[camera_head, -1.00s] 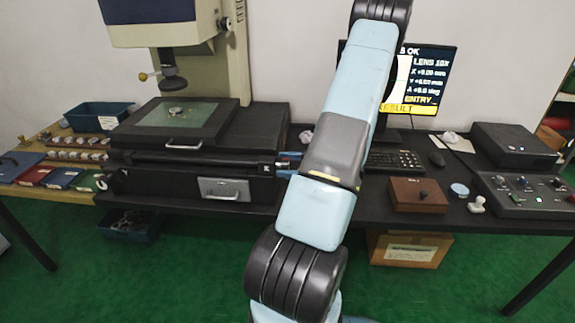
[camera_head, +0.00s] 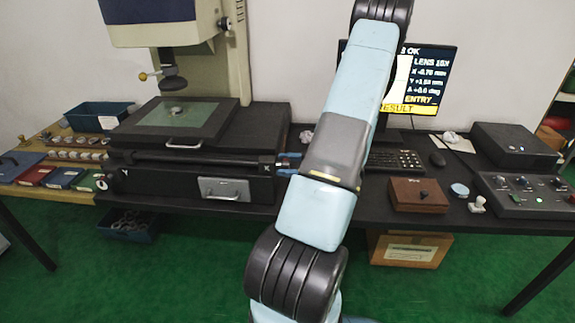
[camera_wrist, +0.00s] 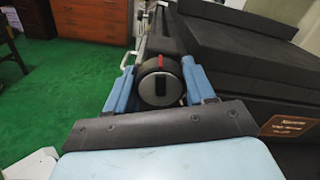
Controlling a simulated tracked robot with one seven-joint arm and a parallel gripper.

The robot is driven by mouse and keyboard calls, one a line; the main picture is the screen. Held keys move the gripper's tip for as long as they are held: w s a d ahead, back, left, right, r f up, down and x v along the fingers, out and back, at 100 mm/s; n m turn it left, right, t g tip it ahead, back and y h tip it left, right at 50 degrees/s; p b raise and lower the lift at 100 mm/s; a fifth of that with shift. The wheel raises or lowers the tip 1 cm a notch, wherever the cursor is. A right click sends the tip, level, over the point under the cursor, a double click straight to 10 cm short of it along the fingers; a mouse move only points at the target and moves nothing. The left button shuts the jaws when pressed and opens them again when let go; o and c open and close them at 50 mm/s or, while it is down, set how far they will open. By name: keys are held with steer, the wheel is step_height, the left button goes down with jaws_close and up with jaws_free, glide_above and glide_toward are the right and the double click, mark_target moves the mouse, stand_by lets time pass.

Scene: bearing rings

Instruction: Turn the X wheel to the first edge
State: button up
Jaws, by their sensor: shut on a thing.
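The X wheel (camera_wrist: 160,85) is a dark round knob with a pale rim, a black bar on its face and a red mark at its top. It sits at the right end of the stage, beside the X label (camera_head: 266,165). My gripper (camera_wrist: 158,74) is shut on it, one blue finger on each side. In the head view my gripper (camera_head: 288,164) shows at the stage's right side, partly behind my arm, and hides the wheel. The stage glass (camera_head: 205,124) carries a small ring (camera_head: 177,111) below the lens (camera_head: 173,84). The monitor (camera_head: 430,80) shows X, Y and angle readings.
A second knob (camera_head: 101,182) is at the stage's left end near a Y label. A keyboard (camera_head: 395,160), a wooden box (camera_head: 418,195) and a control panel (camera_head: 525,196) stand on the desk to the right. Trays of rings lie at the left.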

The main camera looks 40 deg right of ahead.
steer(key=shift+s+a+n, duration=0.1)
steer(key=shift+a+n, duration=0.05)
steer(key=shift+n, duration=2.05)
steer(key=o, duration=1)
steer(key=v, duration=1.4)
